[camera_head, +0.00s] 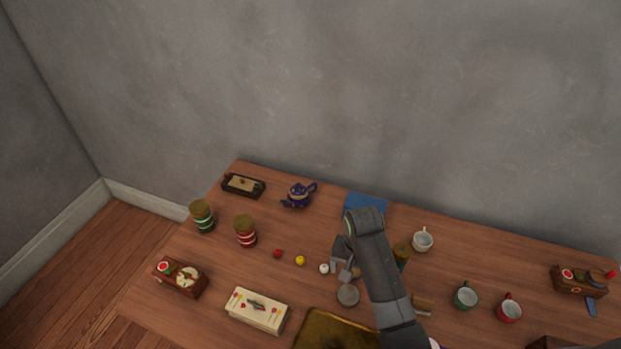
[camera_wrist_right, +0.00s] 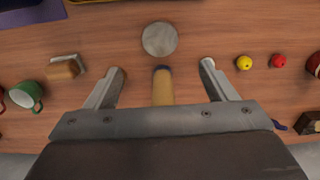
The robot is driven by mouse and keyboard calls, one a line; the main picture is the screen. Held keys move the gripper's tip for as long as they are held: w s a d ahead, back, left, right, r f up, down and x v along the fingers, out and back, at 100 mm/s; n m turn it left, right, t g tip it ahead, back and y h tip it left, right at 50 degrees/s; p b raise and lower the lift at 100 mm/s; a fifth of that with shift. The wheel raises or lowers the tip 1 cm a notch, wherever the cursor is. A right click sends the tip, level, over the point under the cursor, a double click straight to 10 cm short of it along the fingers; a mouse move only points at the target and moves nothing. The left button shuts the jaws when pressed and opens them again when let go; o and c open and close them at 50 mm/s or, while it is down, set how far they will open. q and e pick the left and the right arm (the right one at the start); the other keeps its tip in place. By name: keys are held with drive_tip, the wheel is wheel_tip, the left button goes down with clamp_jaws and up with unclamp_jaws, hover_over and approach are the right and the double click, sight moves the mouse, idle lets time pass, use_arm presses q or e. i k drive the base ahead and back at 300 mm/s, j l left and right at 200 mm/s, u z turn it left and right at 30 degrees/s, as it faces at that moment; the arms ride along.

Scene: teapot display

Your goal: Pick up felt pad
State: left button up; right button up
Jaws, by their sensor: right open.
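A flat grey round disc (camera_head: 348,295), which looks like the felt pad, lies on the wooden table (camera_head: 205,250) behind the gold tray. It also shows in the right wrist view (camera_wrist_right: 159,39), just beyond my fingertips and apart from them. My right gripper (camera_head: 343,268) is over the table, and in its wrist view (camera_wrist_right: 162,67) the two fingers are spread. A tan cylinder with a dark end (camera_wrist_right: 163,88) shows between the fingers; I cannot tell whether it touches them. My left gripper is not in view.
White (camera_head: 324,268), yellow (camera_head: 300,260) and red (camera_head: 278,253) balls lie left of my right gripper. A gold tray (camera_head: 335,328) is at the front edge. A small wooden block (camera_head: 422,304), a green mug (camera_head: 466,296) and a red mug (camera_head: 509,309) stand to the right.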

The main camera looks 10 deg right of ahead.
sight(423, 305)
drive_tip(key=k+j, duration=0.25)
drive_tip(key=k, duration=0.2)
drive_tip(key=k+j, duration=0.3)
drive_tip(key=k, duration=0.2)
